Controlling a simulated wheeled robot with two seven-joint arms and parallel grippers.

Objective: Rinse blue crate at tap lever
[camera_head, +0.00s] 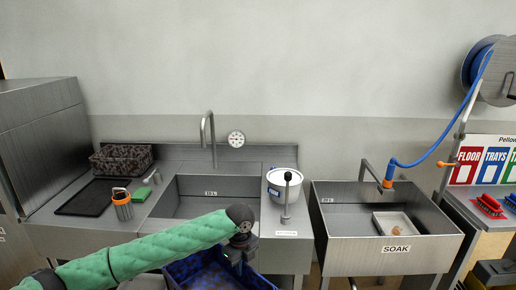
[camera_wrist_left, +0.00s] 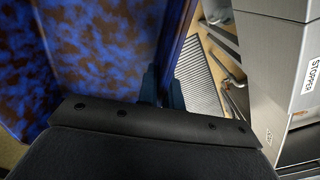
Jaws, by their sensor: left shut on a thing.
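The blue crate (camera_head: 200,274), mottled with dark brown stains, is at the bottom of the head view, in front of the sink's front edge and partly cut off. My left gripper (camera_head: 238,254) is shut on its rim. In the left wrist view the blue crate (camera_wrist_left: 95,50) fills the left side, with its wall between the fingers (camera_wrist_left: 163,88). A steel gooseneck tap (camera_head: 208,135) stands behind the left sink (camera_head: 190,205).
A brown-speckled crate (camera_head: 122,158), a black mat (camera_head: 90,198), a green sponge (camera_head: 141,194) and an orange-banded canister (camera_head: 122,206) are on the left counter. A white bucket (camera_head: 283,184) stands behind the lever. The SOAK sink (camera_head: 345,222) is to the right, holding a white tray (camera_head: 390,223).

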